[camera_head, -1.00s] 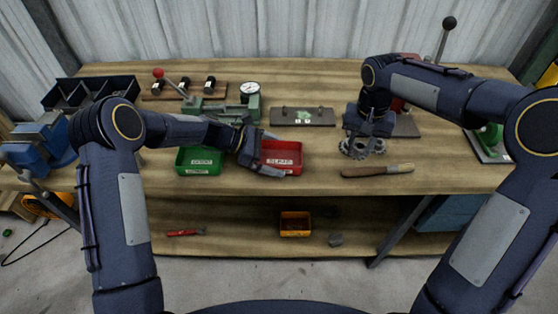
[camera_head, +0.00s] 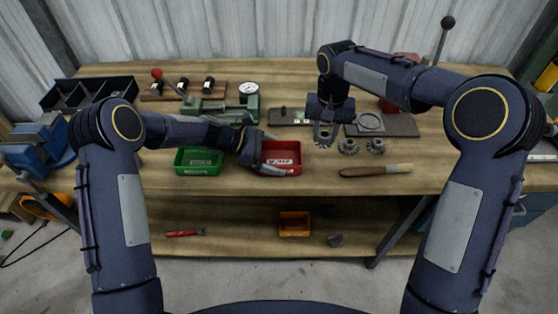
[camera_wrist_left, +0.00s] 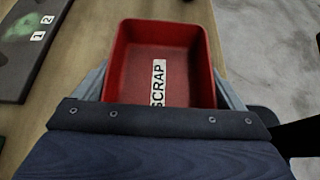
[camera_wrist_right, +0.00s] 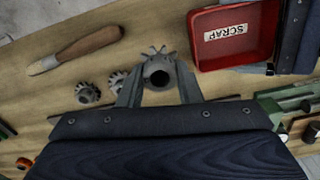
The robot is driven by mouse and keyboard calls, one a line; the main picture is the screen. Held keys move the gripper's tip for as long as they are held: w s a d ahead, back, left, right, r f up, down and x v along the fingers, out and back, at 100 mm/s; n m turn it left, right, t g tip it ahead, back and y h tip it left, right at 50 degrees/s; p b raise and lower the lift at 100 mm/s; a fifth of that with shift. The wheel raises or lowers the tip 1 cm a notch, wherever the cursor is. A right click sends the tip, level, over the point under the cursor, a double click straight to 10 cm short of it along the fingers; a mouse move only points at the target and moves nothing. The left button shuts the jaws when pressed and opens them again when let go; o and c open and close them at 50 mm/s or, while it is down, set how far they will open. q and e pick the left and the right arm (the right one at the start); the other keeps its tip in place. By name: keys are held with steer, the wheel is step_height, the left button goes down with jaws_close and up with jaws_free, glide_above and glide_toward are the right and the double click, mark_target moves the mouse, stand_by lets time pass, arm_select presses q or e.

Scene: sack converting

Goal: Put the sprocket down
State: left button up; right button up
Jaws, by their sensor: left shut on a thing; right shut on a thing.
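My right gripper (camera_head: 323,139) is shut on a grey sprocket (camera_wrist_right: 158,72), seen between the fingers in the right wrist view with its teeth pointing away. In the head view the fingers partly hide it; its height over the bench is hard to tell. Two more sprockets, one (camera_head: 347,147) and another (camera_head: 375,146), stand on the bench just right of the gripper. My left gripper (camera_head: 264,160) is shut on the red SCRAP bin (camera_head: 283,170), with a finger on each side in the left wrist view (camera_wrist_left: 203,60). The bin looks empty there.
A green bin (camera_head: 199,169) stands left of the red one. A wooden-handled brush (camera_head: 376,170) lies at the front right. Behind are a dark plate with a ring (camera_head: 370,123), a dark numbered plate (camera_head: 283,115) and a green gauge fixture (camera_head: 243,101). Bare bench lies between bin and brush.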

steer(key=n, duration=0.2)
glide_above(279, 161)
step_height(279, 161, down, 10)
steer(key=shift+s+f, duration=0.1)
steer(key=o, duration=1.1)
steer(key=shift+f, duration=0.1)
steer(key=shift+o, duration=0.2)
step_height(279, 161, up, 12)
steer(key=shift+r, duration=0.2)
steer(key=shift+d, duration=0.1)
